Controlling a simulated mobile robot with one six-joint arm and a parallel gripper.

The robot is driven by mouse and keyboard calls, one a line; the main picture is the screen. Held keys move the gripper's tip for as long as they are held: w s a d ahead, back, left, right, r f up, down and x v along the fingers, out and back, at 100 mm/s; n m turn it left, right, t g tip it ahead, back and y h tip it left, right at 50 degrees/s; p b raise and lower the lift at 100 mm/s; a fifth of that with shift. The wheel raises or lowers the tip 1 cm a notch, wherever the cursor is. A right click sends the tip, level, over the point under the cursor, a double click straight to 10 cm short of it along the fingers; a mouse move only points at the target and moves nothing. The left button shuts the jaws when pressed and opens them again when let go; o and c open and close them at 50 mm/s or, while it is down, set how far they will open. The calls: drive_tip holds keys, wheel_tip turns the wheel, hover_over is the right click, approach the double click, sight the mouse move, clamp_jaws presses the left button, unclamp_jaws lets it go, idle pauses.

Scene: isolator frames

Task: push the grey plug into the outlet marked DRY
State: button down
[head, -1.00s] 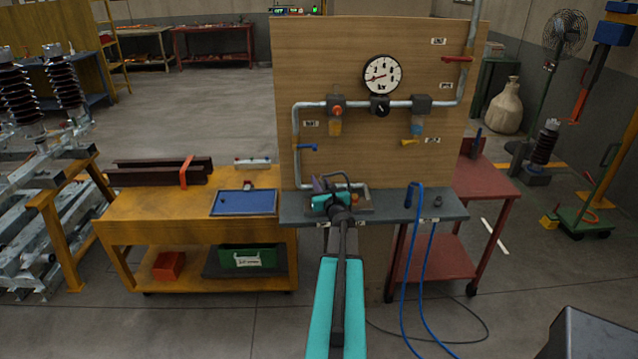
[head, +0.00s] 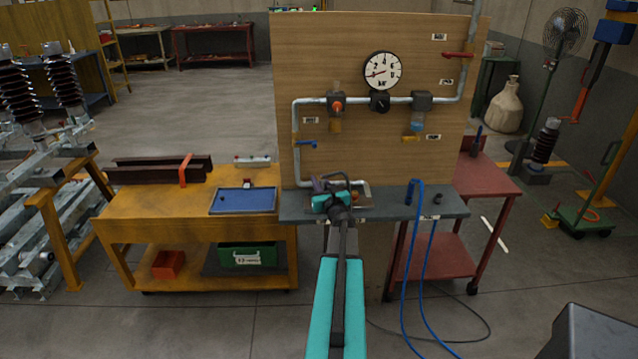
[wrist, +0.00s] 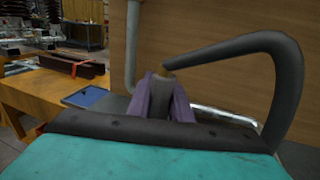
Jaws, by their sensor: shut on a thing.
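My gripper (wrist: 164,84) shows two purple fingers in the wrist view, shut on the grey plug (wrist: 160,98). A thick dark hose (wrist: 285,75) arches from the plug's upper end to the right and down. In the head view my gripper (head: 321,184) is low in front of the wooden panel (head: 385,155), above the left part of the grey ledge (head: 300,212). The plug's far end is hidden, and I cannot tell whether it touches anything. Small white labels (head: 311,120) are on the panel and ledge, too small to read, so I cannot tell which outlet is DRY.
Pipes, valves and a round gauge (head: 382,72) are on the panel. A blue hose (head: 415,195) hangs over the ledge to the right of my gripper. A yellow bench (head: 150,215) with a blue tray (head: 243,201) stands left, a red cart (head: 485,180) right.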

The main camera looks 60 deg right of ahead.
drive_tip(key=c, duration=1.5)
unclamp_jaws()
drive_tip(key=shift+s+a, duration=0.1)
drive_tip(key=shift+s, duration=0.05)
drive_tip(key=shift+b+v, duration=2.05)
drive_tip(key=shift+v, duration=4.7)
